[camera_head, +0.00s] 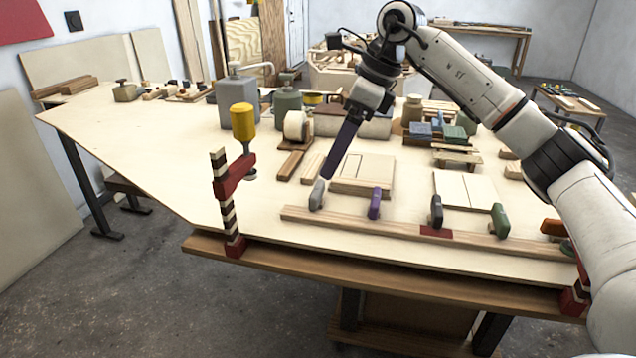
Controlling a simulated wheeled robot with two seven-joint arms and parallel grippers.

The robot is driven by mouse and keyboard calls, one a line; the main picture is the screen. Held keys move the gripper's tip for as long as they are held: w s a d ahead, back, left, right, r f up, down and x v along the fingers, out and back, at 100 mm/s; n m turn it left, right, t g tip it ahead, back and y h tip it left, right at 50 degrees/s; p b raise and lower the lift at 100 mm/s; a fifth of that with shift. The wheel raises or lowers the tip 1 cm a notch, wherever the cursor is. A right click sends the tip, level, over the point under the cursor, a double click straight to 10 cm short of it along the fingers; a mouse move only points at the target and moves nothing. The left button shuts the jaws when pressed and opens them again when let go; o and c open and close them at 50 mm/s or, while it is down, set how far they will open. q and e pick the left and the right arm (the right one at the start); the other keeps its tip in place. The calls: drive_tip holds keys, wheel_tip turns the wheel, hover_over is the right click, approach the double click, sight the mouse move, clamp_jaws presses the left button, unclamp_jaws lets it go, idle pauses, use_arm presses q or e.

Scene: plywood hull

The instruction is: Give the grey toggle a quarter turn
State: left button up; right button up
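The grey toggle (317,196) stands at the left end of a long wooden strip (400,229) along the front of the workbench. It looks upright and slightly tilted. My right arm comes in from the right, and the fingers of my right gripper (327,176) slant down to the top of the grey toggle. The fingers overlap into one dark shape, so I cannot tell whether they are open, shut or touching the toggle. My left gripper is out of view.
Along the strip stand purple (374,204), dark (437,212), green (500,221) and orange (553,227) toggles. A clamp with a yellow handle (243,122) rises left of the grey toggle. Flat wooden panels (362,171) lie just behind. The bench's left side is mostly clear.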

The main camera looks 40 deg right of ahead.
sight(318, 188)
drive_tip(key=x, duration=0.7)
drive_tip(key=shift+a+f, duration=0.15)
drive_tip(key=shift+f, duration=0.05)
drive_tip(key=shift+w+a+f, duration=0.15)
drive_tip(key=shift+w+f, duration=0.05)
drive_tip(key=shift+f, duration=0.3)
drive_tip(key=c, duration=1.1)
drive_tip(key=shift+o, duration=0.2)
